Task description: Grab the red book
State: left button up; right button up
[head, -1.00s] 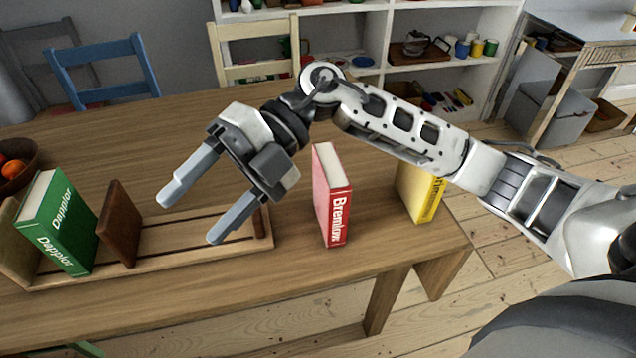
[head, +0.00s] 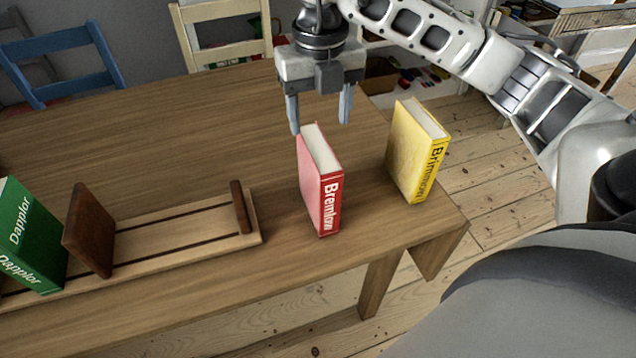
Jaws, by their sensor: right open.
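The red book (head: 320,190), with "Bremlow" on its spine, stands upright on the wooden table near its right end. My right gripper (head: 320,126) is open and points down, with its two fingers apart. In the picture it is just above the top of the red book, one finger toward each side; the fingers appear to be above or behind it. I cannot tell how large the gap is. Nothing is between the fingers. My left gripper is not in view.
A yellow book (head: 413,155) stands upright to the right of the red one, with a gap between. A wooden book rack (head: 170,240) at left holds a green book (head: 28,235). The table (head: 200,130) is clear behind. Chairs stand beyond it.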

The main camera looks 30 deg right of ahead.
aim_at(318, 145)
jog(key=shift+w+f+p, duration=0.15)
jog(key=shift+f+p, duration=0.3)
jog(key=shift+f, duration=2.85)
jog(key=shift+r, duration=0.1)
grip_shut()
